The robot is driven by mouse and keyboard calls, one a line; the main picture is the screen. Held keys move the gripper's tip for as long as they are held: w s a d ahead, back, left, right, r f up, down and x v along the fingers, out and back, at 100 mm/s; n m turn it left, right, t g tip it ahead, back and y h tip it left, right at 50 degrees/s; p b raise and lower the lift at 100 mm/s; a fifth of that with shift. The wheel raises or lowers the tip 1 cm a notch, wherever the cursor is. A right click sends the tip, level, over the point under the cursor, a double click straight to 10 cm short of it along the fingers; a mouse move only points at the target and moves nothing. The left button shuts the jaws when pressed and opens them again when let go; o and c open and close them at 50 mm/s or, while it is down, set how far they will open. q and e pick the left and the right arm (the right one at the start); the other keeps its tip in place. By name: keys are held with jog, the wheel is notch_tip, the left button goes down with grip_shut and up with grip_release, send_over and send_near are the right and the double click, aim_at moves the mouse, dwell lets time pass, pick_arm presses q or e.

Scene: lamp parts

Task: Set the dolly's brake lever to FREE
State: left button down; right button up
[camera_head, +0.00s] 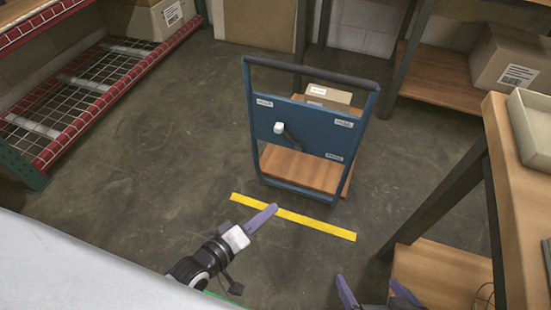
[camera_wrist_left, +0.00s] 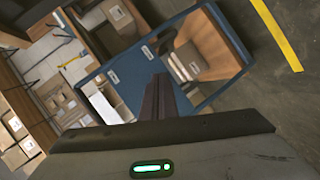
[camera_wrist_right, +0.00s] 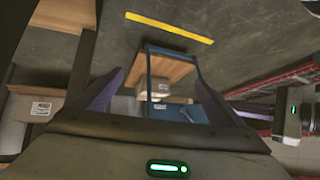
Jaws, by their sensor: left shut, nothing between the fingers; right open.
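The dolly (camera_head: 310,128) stands upright on the floor, with a blue panel, a dark handle bar and a wooden deck (camera_head: 300,170). Its brake lever (camera_head: 289,136) is a dark arm with a pale knob, tilted up and left on the panel. Three small labels sit on the panel, too small to read. My left gripper (camera_head: 262,217) is shut and empty in front of the dolly, apart from the lever. Its fingers (camera_wrist_left: 158,98) overlap the panel in the left wrist view. My right gripper (camera_head: 373,286) is open and empty at the bottom, with the dolly (camera_wrist_right: 150,65) beyond its fingers.
A yellow floor strip (camera_head: 292,216) lies before the dolly. A wooden workbench (camera_head: 520,190) with a grey bin (camera_head: 535,125) stands at the right. A red wire rack (camera_head: 85,95) is at the left. Boxes (camera_head: 325,95) rest on the dolly. Floor left of the dolly is clear.

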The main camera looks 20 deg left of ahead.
pick_arm(q)
jog(key=w+a+f+n+t+b, duration=0.1)
jog(key=w+a+n+t+b, duration=0.2)
jog(key=n, duration=0.4)
jog(key=w+a+f+n+t+y+b, duration=0.1)
jog(key=w+a+f+n+t+b, duration=0.1)
jog(key=w+a+n+b, duration=0.4)
jog(key=shift+w+a+f+n+t, duration=0.3)
jog(key=shift+w+a+n+t, duration=0.15)
jog(key=shift+w+n, duration=0.3)
pick_arm(e)
notch_tip(320, 180, down, 7)
jog(key=a+y, duration=0.1)
jog(key=a, duration=0.1)
jog(key=shift+w+a+r+n+g, duration=0.2)
jog(key=shift+a+n+g, duration=0.1)
jog(key=shift+n+g, duration=0.1)
pick_arm(q)
jog(key=shift+w, duration=0.1)
jog(key=x, duration=0.4)
jog(key=d+r+b+x, duration=0.1)
jog(key=x, duration=0.3)
jog(key=d+b+x, duration=0.1)
jog(key=x, duration=0.3)
jog(key=shift+d+r, duration=0.1)
jog(key=shift+r, duration=0.35)
pick_arm(e)
jog(key=shift+w+a+r+y, duration=0.1)
jog(key=shift+a+y, duration=0.3)
jog(key=shift+a, duration=0.25)
